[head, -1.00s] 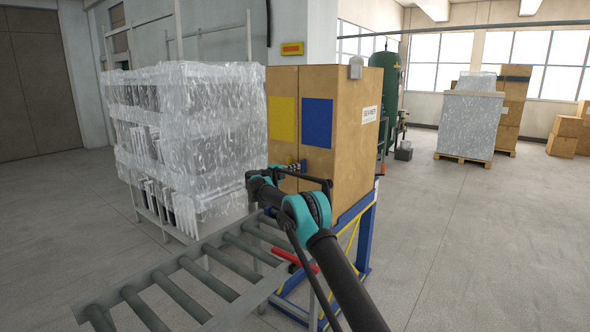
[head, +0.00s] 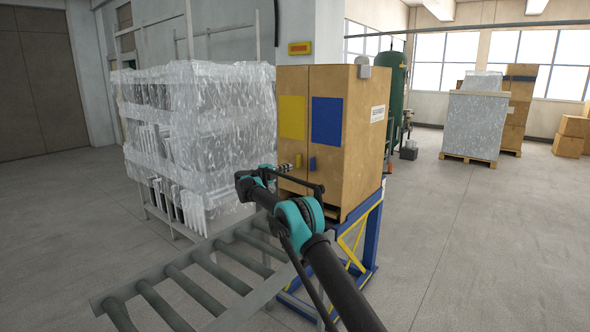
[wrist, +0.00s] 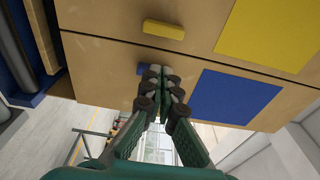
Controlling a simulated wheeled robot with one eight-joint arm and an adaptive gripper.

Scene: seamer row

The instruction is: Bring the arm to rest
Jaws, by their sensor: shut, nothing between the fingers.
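My arm reaches forward from the bottom of the head view, with teal joints. My gripper (head: 270,168) is at the front of the tan cabinet (head: 345,95), just left of its two small handles. In the wrist view my gripper (wrist: 160,76) has its dark fingertips together, with nothing seen between them. The fingertips overlap the blue handle (wrist: 144,69) in the picture; I cannot tell whether they touch it. The yellow handle (wrist: 164,29) is clear of the fingers. Both cabinet doors look closed.
A roller conveyor (head: 195,290) runs under my arm at the left. A wrapped pallet load (head: 200,130) stands behind it. The cabinet sits on a blue stand (head: 368,235). A green tank (head: 393,85) is behind. The floor at the right is open.

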